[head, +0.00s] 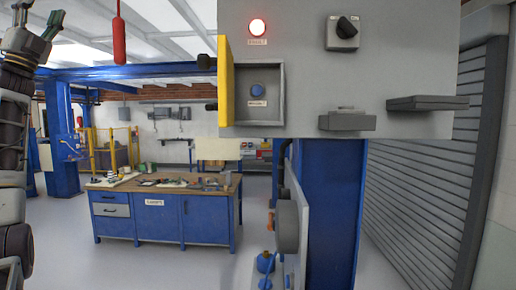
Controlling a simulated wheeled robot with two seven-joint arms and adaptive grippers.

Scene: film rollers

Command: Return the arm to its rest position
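My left arm rises along the left edge of the head view. Its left gripper (39,14) points up at the top left corner, with its fingers spread apart and nothing visible between them. The gripper is apart from the grey control panel (302,60), which is well to its right. My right arm and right gripper are not in view.
The panel has a lit red lamp (257,27), a black rotary knob (346,27), and a blue button (257,90) in a recess with an open yellow cover (226,80). A red pendant (119,40) hangs near the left gripper. A blue workbench (165,220) stands behind on open floor.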

